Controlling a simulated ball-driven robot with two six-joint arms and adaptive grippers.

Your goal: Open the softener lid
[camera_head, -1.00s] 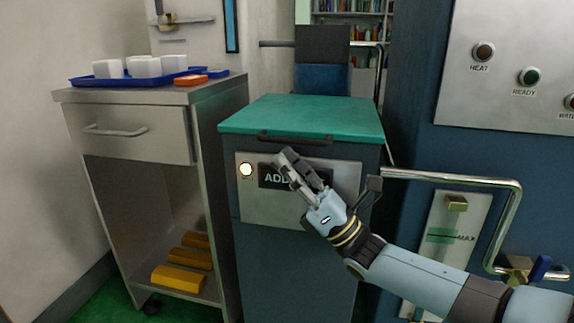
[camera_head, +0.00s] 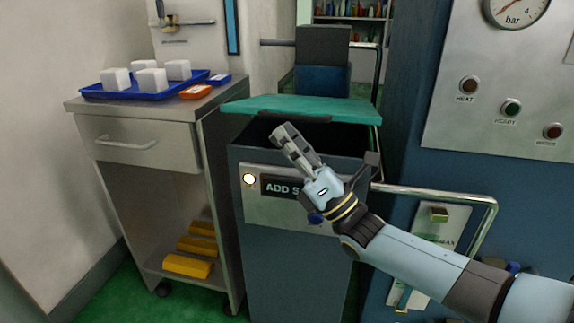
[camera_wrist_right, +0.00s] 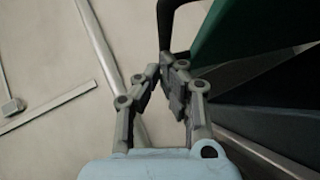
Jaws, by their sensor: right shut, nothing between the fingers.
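The softener lid (camera_head: 330,104) is the teal top of a dark blue-grey cabinet (camera_head: 290,262). Its front edge is raised, and a dark opening (camera_head: 335,137) shows beneath it. A black handle (camera_head: 285,117) runs along the lid's front edge; a dark bar that looks like it is at the top of the right wrist view (camera_wrist_right: 176,8). My right gripper (camera_head: 284,133) is shut and empty, its fingertips just below the handle, in front of the opening. I cannot tell if they touch the handle. It partly covers the "ADD S..." label (camera_head: 278,187). My left gripper is out of view.
On the left, a metal cart (camera_head: 170,106) holds a blue tray (camera_head: 135,95) with several white blocks, and yellow blocks (camera_head: 188,265) on its lower shelf. On the right stand a blue machine with a gauge panel (camera_head: 500,110) and a metal rail (camera_head: 440,192).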

